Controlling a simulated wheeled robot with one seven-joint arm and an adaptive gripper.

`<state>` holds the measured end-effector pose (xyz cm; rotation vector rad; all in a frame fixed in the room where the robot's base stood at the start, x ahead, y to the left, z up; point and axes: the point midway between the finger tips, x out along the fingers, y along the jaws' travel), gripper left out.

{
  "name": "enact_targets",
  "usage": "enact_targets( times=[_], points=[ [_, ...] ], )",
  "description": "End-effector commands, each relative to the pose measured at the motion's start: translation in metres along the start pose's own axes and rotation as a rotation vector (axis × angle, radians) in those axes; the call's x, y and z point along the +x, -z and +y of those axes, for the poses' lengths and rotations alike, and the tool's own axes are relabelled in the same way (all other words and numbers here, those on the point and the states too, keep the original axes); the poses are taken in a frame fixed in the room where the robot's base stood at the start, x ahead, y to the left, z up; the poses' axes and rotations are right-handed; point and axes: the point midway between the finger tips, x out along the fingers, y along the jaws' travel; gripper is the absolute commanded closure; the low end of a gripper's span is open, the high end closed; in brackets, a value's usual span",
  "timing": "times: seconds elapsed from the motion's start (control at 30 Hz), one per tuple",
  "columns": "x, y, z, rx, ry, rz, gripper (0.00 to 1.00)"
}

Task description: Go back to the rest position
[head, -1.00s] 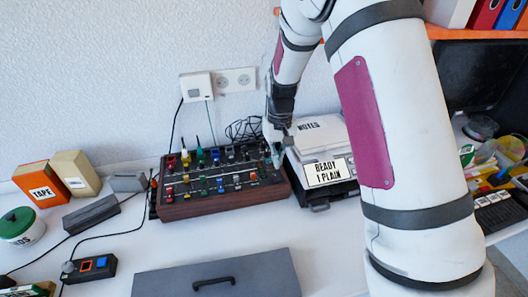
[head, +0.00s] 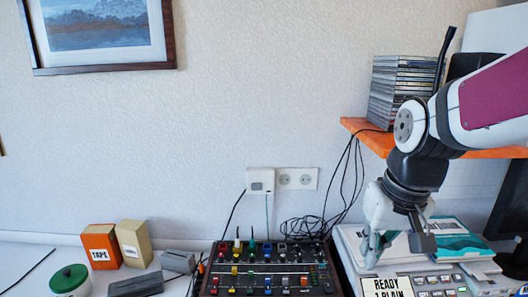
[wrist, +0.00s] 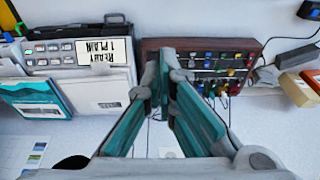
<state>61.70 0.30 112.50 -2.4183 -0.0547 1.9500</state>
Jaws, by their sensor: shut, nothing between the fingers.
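My gripper (head: 374,250) hangs at the right of the head view, in front of the white machine with the "READY 1 PLAIN" display (head: 387,287). In the wrist view my gripper (wrist: 166,72) shows its two teal-padded fingers converging at the tips, shut with nothing between them. The tips appear over the gap between the machine and the mixer (wrist: 200,58), apart from both as far as I can tell. The arm is bent, with its upper links at the right edge of the head view.
The mixer (head: 262,277) with coloured knobs stands left of the machine. An orange shelf (head: 370,138) with a stack of disc cases (head: 398,90) is close behind my arm. Black cables (head: 345,190) hang from it. Tape boxes (head: 101,247) and a green-lidded jar (head: 70,281) stand at left.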

Motion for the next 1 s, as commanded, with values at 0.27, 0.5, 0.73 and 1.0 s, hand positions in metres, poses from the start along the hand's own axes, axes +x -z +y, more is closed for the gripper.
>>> enact_targets(
  times=[0.27, 0.5, 0.73, 1.0],
  points=[
    [-0.046, -0.079, 0.001, -0.007, -0.022, 0.092, 1.0],
    [-0.056, -0.126, 0.003, -0.01, -0.048, 0.142, 1.0],
    [-0.056, -0.138, 0.004, -0.009, -0.056, 0.152, 1.0],
    [-0.056, -0.136, 0.004, -0.013, -0.058, 0.15, 1.0]
  ],
)
